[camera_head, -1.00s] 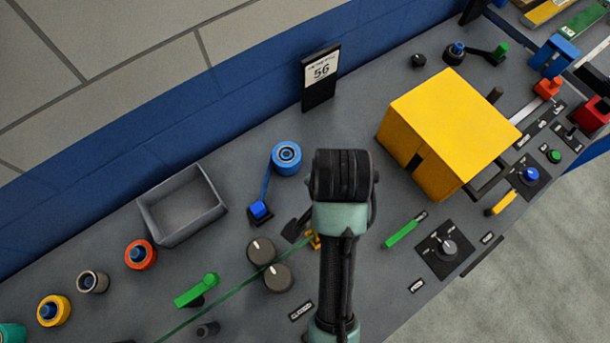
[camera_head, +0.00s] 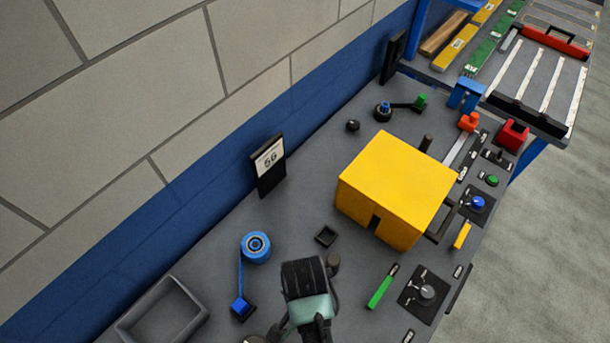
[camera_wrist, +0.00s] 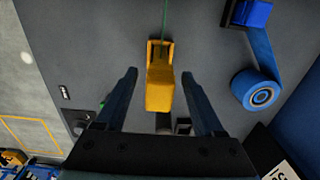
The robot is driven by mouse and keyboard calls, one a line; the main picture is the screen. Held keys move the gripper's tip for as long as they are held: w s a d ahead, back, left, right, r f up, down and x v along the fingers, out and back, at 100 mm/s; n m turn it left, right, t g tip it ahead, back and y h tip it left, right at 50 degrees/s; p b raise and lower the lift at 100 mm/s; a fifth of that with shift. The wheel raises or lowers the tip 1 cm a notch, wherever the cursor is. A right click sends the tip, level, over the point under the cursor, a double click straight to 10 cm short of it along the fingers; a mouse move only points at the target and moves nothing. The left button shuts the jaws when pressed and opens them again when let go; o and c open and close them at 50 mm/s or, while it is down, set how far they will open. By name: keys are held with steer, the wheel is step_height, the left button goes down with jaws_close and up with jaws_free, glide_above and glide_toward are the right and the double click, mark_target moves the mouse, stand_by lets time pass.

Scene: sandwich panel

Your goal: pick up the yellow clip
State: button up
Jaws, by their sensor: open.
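The yellow clip (camera_wrist: 160,88) shows in the middle of the wrist view, on the grey panel with a thin green line (camera_wrist: 164,18) running away from its far end. My gripper (camera_wrist: 159,76) is open, one dark finger on each side of the clip, with a visible gap at both sides in the picture. How high the fingers are above the panel I cannot tell. In the head view my wrist is at the bottom edge, and the clip and fingertips are not visible.
A blue tape roll (camera_wrist: 260,92) lies right of the clip in the wrist view and left of my wrist in the head view (camera_head: 256,247). A sign (camera_head: 269,165) stands behind.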

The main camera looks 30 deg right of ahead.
steer(key=shift+f+p, duration=0.35)
steer(key=shift+f, duration=1.85)
jaws_close()
